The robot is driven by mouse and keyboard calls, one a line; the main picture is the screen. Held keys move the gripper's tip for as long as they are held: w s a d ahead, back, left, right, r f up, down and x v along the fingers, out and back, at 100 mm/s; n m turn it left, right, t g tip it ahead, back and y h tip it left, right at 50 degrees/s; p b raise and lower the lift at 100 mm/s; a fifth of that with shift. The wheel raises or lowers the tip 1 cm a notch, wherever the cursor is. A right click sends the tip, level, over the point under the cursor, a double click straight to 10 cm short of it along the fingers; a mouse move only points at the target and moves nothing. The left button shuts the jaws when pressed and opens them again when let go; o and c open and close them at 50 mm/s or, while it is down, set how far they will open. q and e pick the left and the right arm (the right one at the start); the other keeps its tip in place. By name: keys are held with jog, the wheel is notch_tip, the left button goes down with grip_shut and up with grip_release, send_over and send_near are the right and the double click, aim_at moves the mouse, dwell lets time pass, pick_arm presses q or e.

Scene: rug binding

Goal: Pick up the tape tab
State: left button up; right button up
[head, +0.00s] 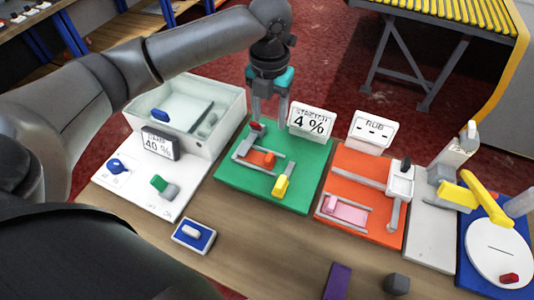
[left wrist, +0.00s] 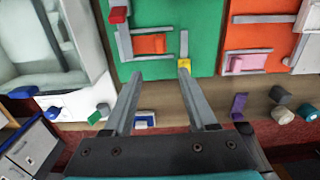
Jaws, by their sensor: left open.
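No piece is clearly marked as the tape tab. Small coloured pieces that show are an orange-red block (head: 263,158) between rails on the green board (head: 232,176), a yellow piece (head: 281,186) at its front, a red piece (head: 257,127) at its back and a pink block (head: 344,209) on the orange board (head: 384,226). My left gripper (head: 268,118) is open, pointing down over the back of the green board, close to the red piece. In the left wrist view its fingers (left wrist: 158,74) are apart with nothing between them. My right gripper is out of view.
A white bin (head: 225,95) stands left of the green board. A blue pad (head: 185,241) with a pale piece, a purple strip (head: 337,281) and a dark block (head: 396,284) lie at the front. A white disc (head: 496,258) is at right. Signs stand behind the boards.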

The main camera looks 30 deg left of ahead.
pick_arm(q)
jog(key=b, duration=0.1)
send_over(269, 157)
notch_tip(269, 157, down, 9)
jog(key=shift+s+r, duration=0.1)
jog(key=shift+s, duration=0.05)
jog(key=shift+f+b, duration=0.55)
jog(key=shift+f, duration=2.55)
grip_shut()
jog(key=shift+w, duration=0.2)
